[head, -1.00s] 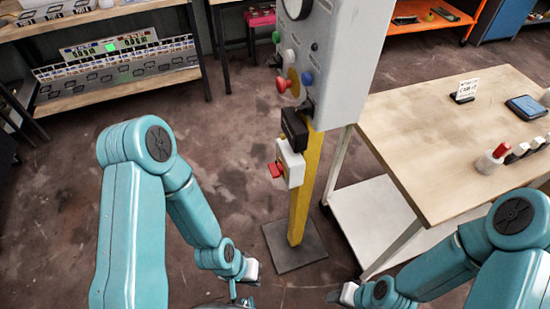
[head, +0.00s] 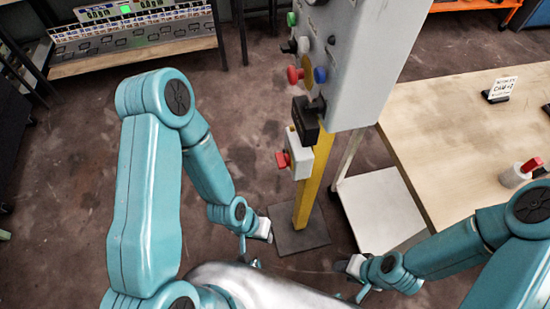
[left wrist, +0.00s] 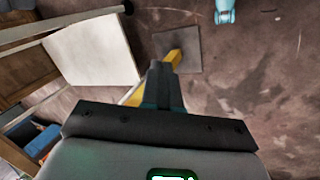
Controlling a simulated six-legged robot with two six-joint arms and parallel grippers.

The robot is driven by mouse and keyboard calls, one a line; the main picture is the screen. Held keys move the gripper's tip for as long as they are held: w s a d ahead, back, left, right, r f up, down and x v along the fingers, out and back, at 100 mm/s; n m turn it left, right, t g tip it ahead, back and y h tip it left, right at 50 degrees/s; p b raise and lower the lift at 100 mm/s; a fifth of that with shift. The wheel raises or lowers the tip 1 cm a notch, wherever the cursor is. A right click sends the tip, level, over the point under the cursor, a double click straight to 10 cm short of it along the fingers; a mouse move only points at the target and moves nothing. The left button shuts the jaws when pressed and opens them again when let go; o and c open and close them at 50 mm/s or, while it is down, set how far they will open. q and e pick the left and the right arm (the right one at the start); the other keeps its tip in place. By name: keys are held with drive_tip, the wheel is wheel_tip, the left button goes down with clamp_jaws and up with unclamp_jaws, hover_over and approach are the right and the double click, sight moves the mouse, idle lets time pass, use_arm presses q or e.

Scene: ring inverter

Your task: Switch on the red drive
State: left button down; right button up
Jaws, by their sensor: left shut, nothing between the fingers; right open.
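A grey control panel (head: 375,65) stands on a yellow post (head: 312,180). It carries a red mushroom button (head: 295,75), a blue button (head: 320,75) and a green one (head: 292,18). Below is a white box (head: 299,158) with a red knob (head: 282,160). No label tells me which is the red drive. My left gripper (head: 262,230) is low, left of the post's foot; it is shut and empty. Its fingers show in the left wrist view (left wrist: 164,85). My right gripper (head: 350,266) is open, low and right of the post, touching nothing.
A wooden table (head: 450,140) stands at right with a card stand (head: 500,90) and a red-topped item (head: 522,172). A white lower shelf (head: 375,210) is beneath it. A rack with lit displays (head: 130,30) is at back left. Brown floor around the post is open.

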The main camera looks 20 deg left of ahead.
use_arm(q)
drive_tip(key=w+a+r+m+t+h+p, duration=0.35)
drive_tip(key=w+r+m, duration=0.25)
drive_tip(key=w+r, duration=0.7)
drive_tip(key=a+r+m+p, duration=0.2)
drive_tip(key=a+r+m, duration=0.4)
drive_tip(key=r, duration=0.3)
drive_tip(key=shift+w+m, duration=0.2)
drive_tip(key=shift+m, duration=0.2)
drive_tip(key=b, duration=0.5)
hover_over(284, 165)
drive_tip(key=s+a, duration=0.2)
wheel_tip(284, 165, down, 8)
drive_tip(key=f, duration=0.1)
drive_tip(key=f+b, duration=0.1)
drive_tip(key=f, duration=0.1)
drive_tip(key=shift+w+a, duration=0.15)
drive_tip(key=shift+a, duration=0.1)
